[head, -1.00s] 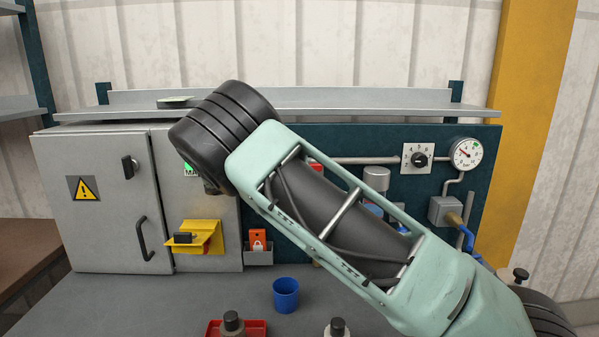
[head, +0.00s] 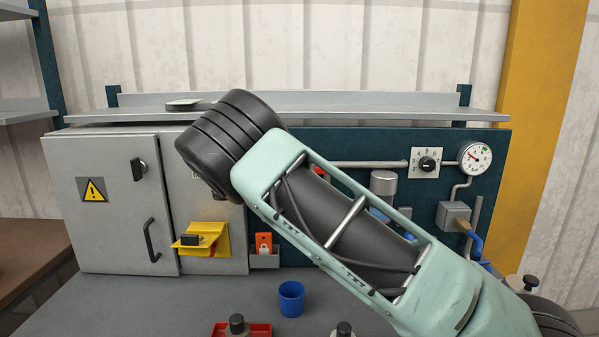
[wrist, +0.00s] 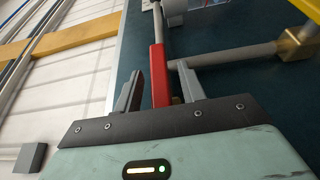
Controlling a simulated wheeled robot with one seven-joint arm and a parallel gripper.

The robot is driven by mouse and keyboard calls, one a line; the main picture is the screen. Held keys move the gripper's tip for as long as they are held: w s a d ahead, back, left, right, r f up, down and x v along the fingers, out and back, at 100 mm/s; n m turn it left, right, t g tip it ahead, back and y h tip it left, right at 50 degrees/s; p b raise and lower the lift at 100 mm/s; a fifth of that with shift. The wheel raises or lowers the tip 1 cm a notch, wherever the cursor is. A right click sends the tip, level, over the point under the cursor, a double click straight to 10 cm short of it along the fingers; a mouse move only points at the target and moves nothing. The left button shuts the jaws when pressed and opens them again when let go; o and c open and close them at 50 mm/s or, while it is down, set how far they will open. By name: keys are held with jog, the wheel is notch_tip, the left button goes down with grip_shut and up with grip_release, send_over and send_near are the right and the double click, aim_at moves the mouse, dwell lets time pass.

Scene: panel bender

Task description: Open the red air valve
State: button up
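The red valve lever (wrist: 159,75) shows in the wrist view as a long red handle on a grey metal stem. It lies between the two fingers of my gripper (wrist: 160,88), with a gap visible on each side. The fingers are open; I cannot tell how deep the lever sits between them. In the head view only a small red piece (head: 319,171) shows beside my arm, probably part of the lever. My arm hides the rest of the valve and my gripper there.
A dark teal panel carries a grey pipe (head: 368,164), a dial switch (head: 427,163) and a pressure gauge (head: 475,158). A brass fitting (wrist: 296,46) and pipe lie right of the lever. A grey cabinet (head: 115,235) stands left. A blue cup (head: 291,299) and red tray (head: 262,330) are on the bench.

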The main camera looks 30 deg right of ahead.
jog(key=w+a+b, duration=0.1)
jog(key=a+b, duration=0.1)
jog(key=a, duration=0.6)
jog(key=w+a+b, duration=0.2)
jog(key=a+b, duration=0.1)
jog(key=a, duration=0.6)
jog(key=shift+w+f, duration=0.15)
jog(key=shift+w, duration=0.1)
